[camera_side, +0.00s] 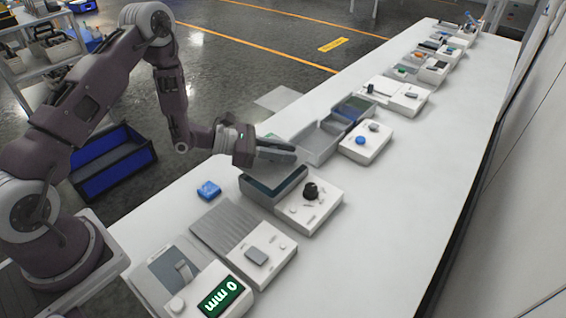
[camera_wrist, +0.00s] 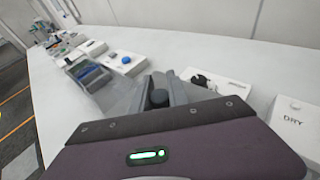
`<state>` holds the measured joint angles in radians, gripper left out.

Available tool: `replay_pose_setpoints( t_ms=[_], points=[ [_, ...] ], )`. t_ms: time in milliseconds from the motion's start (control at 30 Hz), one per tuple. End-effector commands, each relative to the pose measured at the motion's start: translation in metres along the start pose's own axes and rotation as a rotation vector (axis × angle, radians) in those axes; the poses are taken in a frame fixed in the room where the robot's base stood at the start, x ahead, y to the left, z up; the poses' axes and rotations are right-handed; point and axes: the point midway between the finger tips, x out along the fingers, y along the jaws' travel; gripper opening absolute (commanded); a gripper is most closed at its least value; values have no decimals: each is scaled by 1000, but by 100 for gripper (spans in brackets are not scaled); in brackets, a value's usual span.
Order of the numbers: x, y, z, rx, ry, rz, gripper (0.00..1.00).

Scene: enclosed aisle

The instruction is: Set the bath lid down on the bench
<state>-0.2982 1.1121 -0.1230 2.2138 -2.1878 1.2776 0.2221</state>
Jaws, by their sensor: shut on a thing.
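My gripper (camera_side: 280,149) is above the bench, close over the bath (camera_side: 290,190), a grey box with a dark inside and a white panel with a black knob. In the wrist view my gripper (camera_wrist: 162,96) is shut on the black round knob (camera_wrist: 158,97) of the bath lid. The lid (camera_wrist: 122,97) shows as a grey plate beside and below the fingers. My fingers hide much of the lid in the side view. I cannot tell how far it is above the bath.
The white bench (camera_side: 400,190) is clear along its right side. A grey tray unit (camera_side: 318,145) stands just beyond the bath. A ridged unit (camera_side: 222,228) and a display unit (camera_side: 222,298) stand nearer. A box marked DRY (camera_wrist: 293,121) is right.

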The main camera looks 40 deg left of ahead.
Motion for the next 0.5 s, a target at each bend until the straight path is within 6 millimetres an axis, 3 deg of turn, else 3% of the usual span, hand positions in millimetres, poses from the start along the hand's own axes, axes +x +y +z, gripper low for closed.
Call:
replay_pose_setpoints(
  t_ms=[100,233,400,500],
  points=[
    [-10,0,31,4,-3,1,0],
    [-16,0,52,2,-2,1,0],
    [-19,2,58,-1,-1,1,0],
    [-26,18,50,-5,-8,5,0]
  ],
)
